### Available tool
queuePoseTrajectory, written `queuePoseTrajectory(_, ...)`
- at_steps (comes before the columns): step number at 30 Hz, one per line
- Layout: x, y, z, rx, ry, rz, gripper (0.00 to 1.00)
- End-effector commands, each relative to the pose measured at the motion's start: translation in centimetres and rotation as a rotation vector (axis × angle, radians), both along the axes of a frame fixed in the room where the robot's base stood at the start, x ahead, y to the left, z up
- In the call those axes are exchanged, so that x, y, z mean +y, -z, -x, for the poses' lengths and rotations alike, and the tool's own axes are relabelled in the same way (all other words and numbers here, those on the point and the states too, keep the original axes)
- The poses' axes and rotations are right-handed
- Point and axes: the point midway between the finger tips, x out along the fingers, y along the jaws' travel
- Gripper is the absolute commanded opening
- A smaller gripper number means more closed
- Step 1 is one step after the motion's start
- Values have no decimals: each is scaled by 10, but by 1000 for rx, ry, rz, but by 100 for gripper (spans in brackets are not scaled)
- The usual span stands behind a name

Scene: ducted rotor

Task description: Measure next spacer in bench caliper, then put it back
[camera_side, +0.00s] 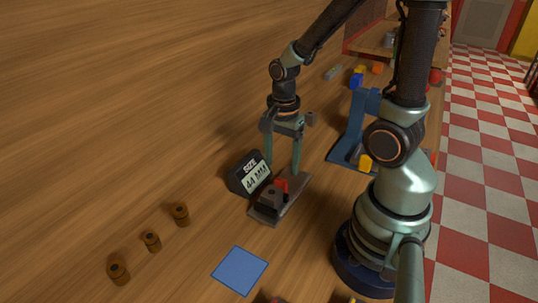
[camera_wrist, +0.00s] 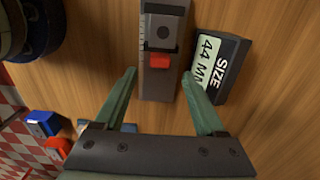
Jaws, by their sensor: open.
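In the wrist view the caliper (camera_wrist: 157,88), red block (camera_wrist: 159,61), dark block (camera_wrist: 162,32) and display (camera_wrist: 218,68) show.
A blue square (camera_side: 239,270) lies flat in front of the caliper. A blue stand (camera_side: 352,140) rises to the right, with a yellow piece (camera_side: 365,162) at its base. Coloured blocks (camera_side: 357,80) lie farther back. The table left of the spacers is clear.

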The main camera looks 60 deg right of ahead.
Motion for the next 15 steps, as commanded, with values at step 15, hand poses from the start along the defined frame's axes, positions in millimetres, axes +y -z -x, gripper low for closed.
queuePoseTrajectory(15, 0, 52, 0, 1, -1, 0, 72)
